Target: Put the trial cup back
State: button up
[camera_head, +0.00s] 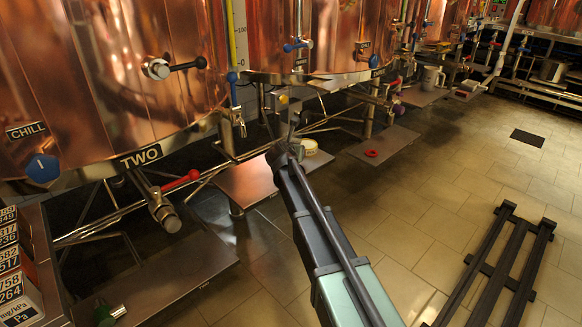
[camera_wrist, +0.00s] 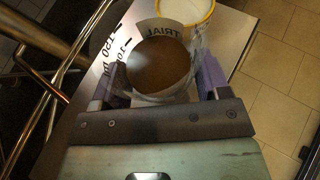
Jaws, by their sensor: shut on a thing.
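The trial cup (camera_wrist: 160,68) is in the wrist view, a clear-walled cup seen from above with brown liquid in it. A pale label reading TRIAL shows at its far side, and dark volume marks show at its left. My gripper (camera_wrist: 160,84) is shut on it, with one finger on each side. I cannot tell whether the cup touches the shelf (camera_wrist: 232,35).
A white tub with a yellow rim (camera_wrist: 188,12) stands on the shelf just beyond the cup; it also shows in the head view (camera_head: 309,147). Pipes (camera_wrist: 48,60) run along the left. A red-handled valve (camera_head: 180,181) juts out nearby.

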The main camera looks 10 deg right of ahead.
notch_tip(320, 180, down, 4)
jog(key=shift+r+b, duration=0.25)
jog(key=shift+b, duration=0.7)
jog(key=shift+r, duration=0.3)
jog(key=shift+f, duration=0.1)
jog(key=o, duration=0.8)
jog(key=shift+f, duration=0.15)
jog(key=shift+c, duration=0.2)
jog(key=o, duration=0.4)
jog(key=shift+o, duration=0.2)
